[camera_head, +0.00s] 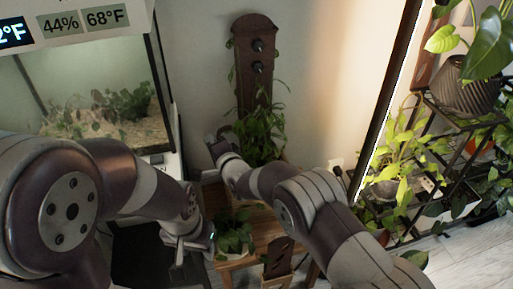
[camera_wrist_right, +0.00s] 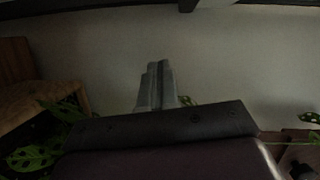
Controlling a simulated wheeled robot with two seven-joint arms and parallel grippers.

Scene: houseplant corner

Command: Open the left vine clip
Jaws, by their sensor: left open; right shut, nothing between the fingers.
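A tall dark wooden board (camera_head: 253,85) stands against the wall with two dark knob-like fittings, an upper one (camera_head: 257,45) and a lower one (camera_head: 258,67). I cannot tell whether these are vine clips, and no clip marked as left can be made out. A leafy vine plant (camera_head: 259,135) covers the board's lower part. My right gripper (camera_head: 218,146) is left of this plant, shut and empty; its closed fingers also show in the right wrist view (camera_wrist_right: 156,85) against the plain wall. My left gripper (camera_head: 197,245) is open and empty, low beside a small potted plant.
The small potted plant (camera_head: 234,234) stands on a wooden table (camera_head: 262,225), with a small wooden holder (camera_head: 279,258) near its front. A glass terrarium (camera_head: 85,100) is at left. A black plant rack (camera_head: 445,125) with several plants is at right. The wall above my right gripper is clear.

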